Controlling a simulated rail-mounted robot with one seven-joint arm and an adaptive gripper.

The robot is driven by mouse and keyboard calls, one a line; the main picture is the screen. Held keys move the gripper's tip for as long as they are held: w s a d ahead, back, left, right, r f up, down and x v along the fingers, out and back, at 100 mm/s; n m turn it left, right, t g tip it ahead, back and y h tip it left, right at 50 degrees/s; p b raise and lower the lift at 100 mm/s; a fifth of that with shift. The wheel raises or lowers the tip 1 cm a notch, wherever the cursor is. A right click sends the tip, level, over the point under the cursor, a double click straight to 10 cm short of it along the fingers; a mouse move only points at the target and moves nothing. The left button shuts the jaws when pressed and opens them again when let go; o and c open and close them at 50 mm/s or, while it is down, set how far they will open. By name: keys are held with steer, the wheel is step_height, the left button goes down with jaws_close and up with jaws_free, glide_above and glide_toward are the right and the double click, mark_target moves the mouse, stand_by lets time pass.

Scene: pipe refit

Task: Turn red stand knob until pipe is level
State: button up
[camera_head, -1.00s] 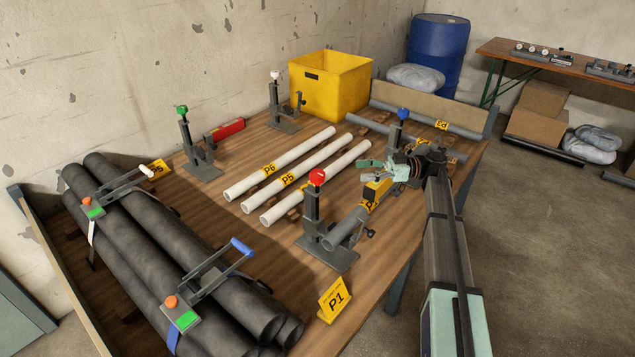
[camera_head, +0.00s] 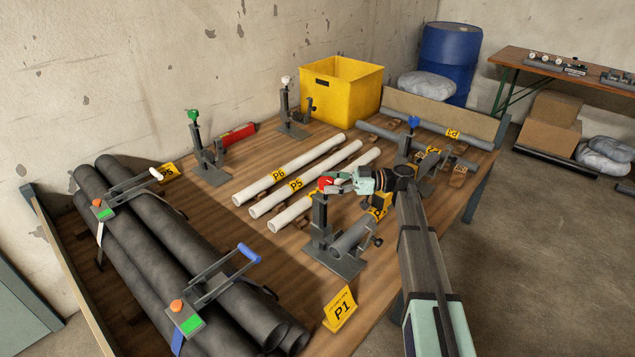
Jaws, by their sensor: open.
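The red knob (camera_head: 324,183) sits on top of the red stand (camera_head: 320,232) near the front right of the table. My gripper (camera_head: 334,184) is open with its fingers at the red knob, coming from the right; whether they touch it is too small to tell. The fingers partly hide the knob. A grey pipe (camera_head: 352,238) rests on this stand and runs back toward the blue-knobbed stand (camera_head: 414,150). My gripper and arm hide part of its length, so its tilt is hard to judge. A yellow label (camera_head: 380,205) is on it.
White pipes (camera_head: 290,185) lie left of the stand. Black pipes (camera_head: 180,260) with clamps lie at the left. A P1 sign (camera_head: 340,308) stands in front. Green-knobbed (camera_head: 193,140) and white-knobbed (camera_head: 287,105) stands and a yellow crate (camera_head: 341,92) are farther back.

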steer(key=shift+s+a, duration=0.15)
steer(key=shift+a, duration=0.85)
steer(key=shift+s+a, duration=0.15)
steer(key=shift+a, duration=0.85)
steer(key=c, duration=1)
